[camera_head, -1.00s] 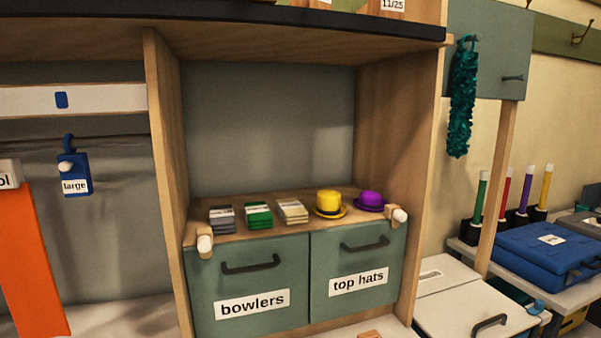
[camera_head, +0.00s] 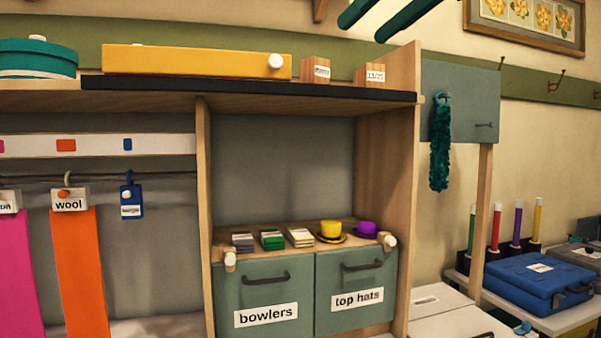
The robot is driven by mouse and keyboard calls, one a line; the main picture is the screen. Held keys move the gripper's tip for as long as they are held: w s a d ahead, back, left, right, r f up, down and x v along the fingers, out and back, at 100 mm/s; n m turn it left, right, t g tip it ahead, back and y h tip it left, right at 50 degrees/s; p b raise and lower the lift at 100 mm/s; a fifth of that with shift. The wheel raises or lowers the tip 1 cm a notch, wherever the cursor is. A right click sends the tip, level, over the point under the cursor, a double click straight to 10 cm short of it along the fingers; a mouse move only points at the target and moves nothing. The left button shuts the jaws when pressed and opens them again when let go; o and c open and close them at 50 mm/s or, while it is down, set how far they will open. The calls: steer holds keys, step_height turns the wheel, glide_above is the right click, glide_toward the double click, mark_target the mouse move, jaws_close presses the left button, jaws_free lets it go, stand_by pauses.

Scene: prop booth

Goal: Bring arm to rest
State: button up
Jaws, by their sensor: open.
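Two dark teal bars at the top edge look like the fingers of my gripper (camera_head: 363,29). They are parallel, with a gap between them, and point down and left. Nothing shows between them, and the rest of the arm is out of view. They appear above the shelf unit, in front of the wall and its green rail, and touch nothing that I can see.
A long yellow box (camera_head: 195,62) and a teal round box (camera_head: 37,58) stand on the top shelf. Below, a yellow hat (camera_head: 331,229) and a purple hat (camera_head: 366,229) sit above two labelled drawers. A teal boa (camera_head: 440,150) hangs at right.

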steer(key=w+d+f+m+g+h, duration=0.1)
steer(key=w+d+f+m+h, duration=0.2)
steer(key=f, duration=0.6)
steer(key=w+d+f+g+h, duration=0.1)
steer(key=w+d+f, duration=0.2)
steer(key=d+f, duration=0.35)
steer(key=s+d+f+m+g+h, duration=0.15)
steer(key=d+f, duration=0.35)
steer(key=f, duration=0.5)
steer(key=s+d+f+m+g+h, duration=0.1)
steer(key=d+f+m+h, duration=0.3)
steer(key=f, duration=0.6)
steer(key=s+d+f+m+g, duration=0.2)
steer(key=s+d+f, duration=0.3)
steer(key=s+f, duration=0.6)
steer(key=s+d+f+m+g+y, duration=0.1)
steer(key=s+d+f+m+g, duration=0.2)
steer(key=s+f, duration=0.9)
step_height(320, 180, down, 4)
steer(key=d+g, duration=0.1)
steer(key=d, duration=0.2)
steer(key=shift+f, duration=0.25)
steer(key=shift+g, duration=0.25)
steer(key=shift+w+f, duration=0.2)
steer(key=shift+w, duration=0.55)
